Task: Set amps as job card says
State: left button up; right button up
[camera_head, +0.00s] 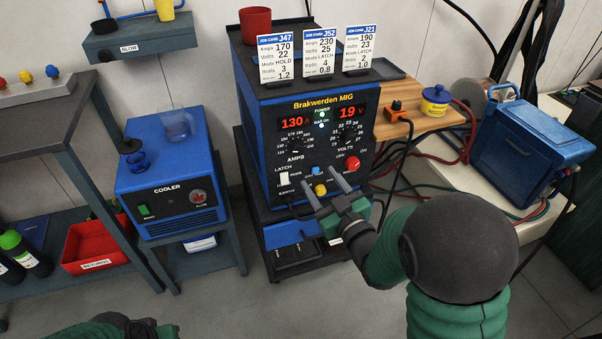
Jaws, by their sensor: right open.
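The blue Brakwerden MIG welder (262,150) stands in the middle. Its red displays read 130 A and 19 V. The AMPS knob (296,145) is on the left of its panel, the VOLTS knob (348,137) on the right. Below are a white latch switch (284,179), a blue button, a yellow knob and a red knob (352,163). Three job cards stand on top: J47 (275,58) with 170 amps, J52 (320,53) with 230, J21 (359,48) with 190. My right gripper (320,181) is open and empty before the lower panel. My left gripper is out of view.
A red cup (255,25) stands on the welder. The blue cooler (170,170) is at left, beside a shelf with a red bin (92,246). A wooden board (418,118) and a blue case (530,140) are at right, with loose cables between.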

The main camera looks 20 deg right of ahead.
aim_at(299, 152)
jog(key=w, duration=0.3)
jog(key=w+a+b, duration=0.1)
jog(key=w, duration=0.6)
jog(key=shift+a, duration=0.35)
jog(key=shift+w+b, duration=0.3)
jog(key=shift+w, duration=0.2)
jog(key=shift+d, duration=0.15)
grip_shut()
